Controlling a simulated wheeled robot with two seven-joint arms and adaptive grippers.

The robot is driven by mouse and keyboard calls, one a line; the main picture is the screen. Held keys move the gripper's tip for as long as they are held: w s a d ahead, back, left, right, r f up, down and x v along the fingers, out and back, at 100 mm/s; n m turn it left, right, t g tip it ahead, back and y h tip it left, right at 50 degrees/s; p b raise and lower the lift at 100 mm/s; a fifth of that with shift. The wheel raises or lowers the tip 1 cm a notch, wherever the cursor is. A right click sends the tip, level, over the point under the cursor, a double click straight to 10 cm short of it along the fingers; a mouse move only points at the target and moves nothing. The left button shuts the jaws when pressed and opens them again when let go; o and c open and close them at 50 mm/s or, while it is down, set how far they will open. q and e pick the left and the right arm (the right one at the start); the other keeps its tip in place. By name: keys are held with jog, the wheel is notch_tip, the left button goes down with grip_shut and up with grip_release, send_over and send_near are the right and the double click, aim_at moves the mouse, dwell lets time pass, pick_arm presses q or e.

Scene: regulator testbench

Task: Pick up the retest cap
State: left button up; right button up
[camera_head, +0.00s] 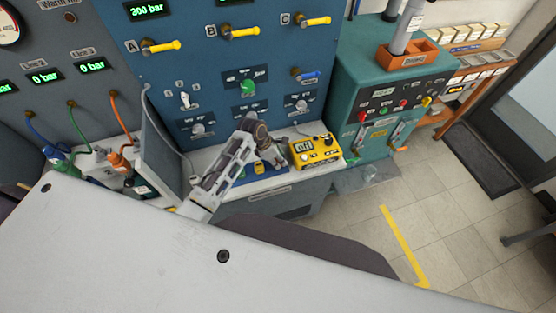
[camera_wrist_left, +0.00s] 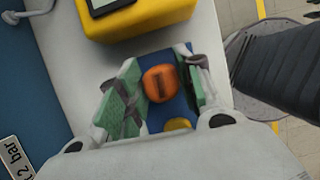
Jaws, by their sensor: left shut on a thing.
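A round orange cap (camera_wrist_left: 159,84) with a dark mark on its top sits between the green finger pads of my left gripper in the left wrist view; I take it to be the retest cap. My left gripper (camera_wrist_left: 160,88) is shut on it. In the head view the left gripper (camera_head: 274,158) points down over a blue mat (camera_head: 243,175) on the grey bench, and the orange cap is hidden there. I cannot tell whether the cap touches the mat. My right gripper is not in view.
A yellow cap (camera_head: 259,168) lies on the blue mat beside the gripper. A yellow meter box (camera_head: 315,152) stands close on the right. The blue panel (camera_head: 210,75) with valves and knobs rises behind. A teal cabinet (camera_head: 385,105) is further right.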

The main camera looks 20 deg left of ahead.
pick_arm(q)
notch_tip(320, 180, up, 9)
jog(key=shift+r+b, duration=0.1)
jog(key=shift+b, duration=0.25)
dwell(0.7)
